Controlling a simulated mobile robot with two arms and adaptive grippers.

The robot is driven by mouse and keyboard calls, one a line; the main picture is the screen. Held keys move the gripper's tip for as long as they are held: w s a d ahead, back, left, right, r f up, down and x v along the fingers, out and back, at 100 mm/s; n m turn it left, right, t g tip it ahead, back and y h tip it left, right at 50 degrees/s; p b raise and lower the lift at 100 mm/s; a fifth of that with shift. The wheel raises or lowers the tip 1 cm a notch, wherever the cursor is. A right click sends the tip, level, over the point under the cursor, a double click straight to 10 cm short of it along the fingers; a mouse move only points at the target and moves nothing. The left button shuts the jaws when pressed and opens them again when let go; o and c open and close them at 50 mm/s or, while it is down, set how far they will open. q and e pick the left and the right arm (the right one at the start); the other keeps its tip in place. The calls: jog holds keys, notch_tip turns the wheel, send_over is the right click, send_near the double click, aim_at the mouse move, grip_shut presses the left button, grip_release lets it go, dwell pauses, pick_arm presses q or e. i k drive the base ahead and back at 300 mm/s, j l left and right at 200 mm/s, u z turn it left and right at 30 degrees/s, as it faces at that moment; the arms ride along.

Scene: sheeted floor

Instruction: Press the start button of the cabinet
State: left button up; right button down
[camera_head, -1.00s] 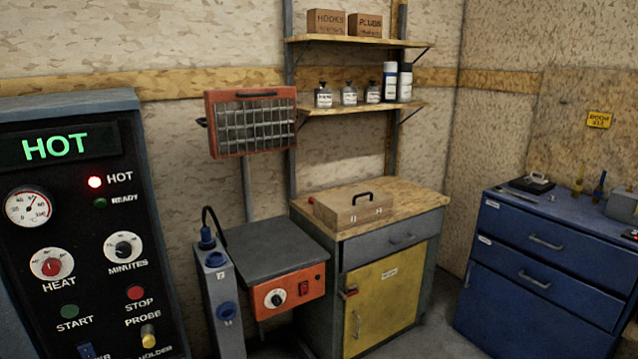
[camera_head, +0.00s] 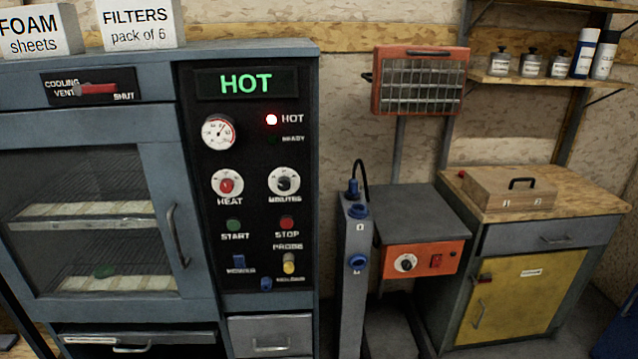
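The grey-blue cabinet (camera_head: 166,255) stands at the left of the head view with its glass door closed. Its black control panel (camera_head: 212,270) faces me. The green start button (camera_head: 233,226), labelled START, sits low on the panel, left of the red stop button (camera_head: 287,223). The READY lamp (camera_head: 271,140) looks dark. A gauge (camera_head: 219,132), a HEAT knob (camera_head: 227,185) and a MINUTES knob (camera_head: 283,182) are above the buttons. Neither of my grippers shows.
A grey post (camera_head: 352,290) with blue sockets stands just right of the cabinet. Beside it is a grey stand with an orange control box (camera_head: 425,260). A workbench (camera_head: 600,199) bears a wooden box (camera_head: 495,190). Two boxes sit on the cabinet top.

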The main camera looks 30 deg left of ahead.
aim_at(233, 225)
jog(key=u, duration=1.4)
